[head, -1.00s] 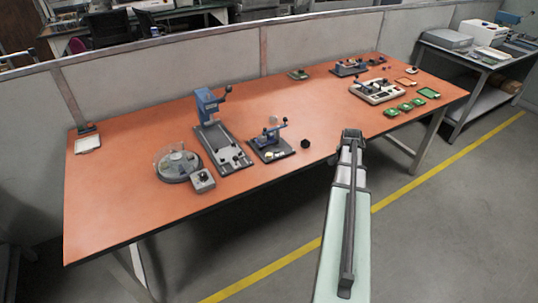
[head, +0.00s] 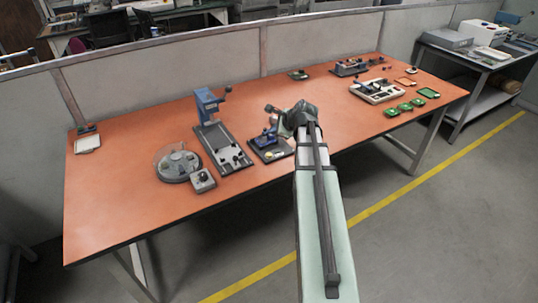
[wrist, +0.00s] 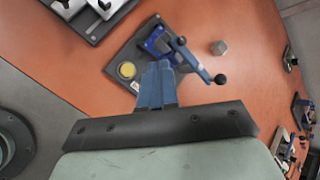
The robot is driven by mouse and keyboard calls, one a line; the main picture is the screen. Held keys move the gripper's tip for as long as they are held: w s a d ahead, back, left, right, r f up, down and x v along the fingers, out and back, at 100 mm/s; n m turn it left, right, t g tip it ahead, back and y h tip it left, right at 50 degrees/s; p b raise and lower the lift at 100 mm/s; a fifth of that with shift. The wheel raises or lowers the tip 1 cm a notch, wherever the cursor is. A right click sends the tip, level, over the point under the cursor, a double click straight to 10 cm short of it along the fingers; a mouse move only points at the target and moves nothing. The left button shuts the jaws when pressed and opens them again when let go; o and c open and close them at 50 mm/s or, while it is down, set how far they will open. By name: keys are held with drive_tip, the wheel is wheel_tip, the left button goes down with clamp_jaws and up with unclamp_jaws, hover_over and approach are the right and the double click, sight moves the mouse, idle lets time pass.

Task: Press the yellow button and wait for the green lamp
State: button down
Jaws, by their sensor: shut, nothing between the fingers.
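The yellow button (wrist: 127,70) is a small round disc on the dark base plate of a blue lever fixture (wrist: 157,40), seen in the wrist view. In the head view the fixture's base (head: 258,145) shows partly behind my arm, with the button (head: 271,154) small near its front. My gripper (wrist: 159,66) has its blue fingers together, empty, to the right of the button in the wrist view and over the fixture; their height above it is unclear. In the head view the gripper (head: 284,121) is above the fixture. I cannot make out a green lamp.
The lever's black ball (wrist: 220,79) sticks out near the fingers. A blue press (head: 210,120) and a round clear-covered device (head: 176,163) stand to the left. Green trays (head: 405,107) lie at the right.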

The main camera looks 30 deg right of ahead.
sight(270, 155)
drive_tip(key=shift+w+a+r+y, duration=0.15)
drive_tip(key=shift+a+r, duration=0.15)
drive_tip(key=shift+a, duration=0.2)
drive_tip(key=shift+w+a+r+y, duration=0.15)
drive_tip(key=shift+a+r, duration=0.1)
drive_tip(key=shift+a, duration=0.2)
drive_tip(key=shift+f, duration=0.15)
drive_tip(key=shift+f, duration=4.3)
drive_tip(key=shift+f, duration=0.8)
drive_tip(key=shift+r, duration=0.8)
drive_tip(key=shift+r, duration=0.1)
drive_tip(key=shift+r, duration=2.45)
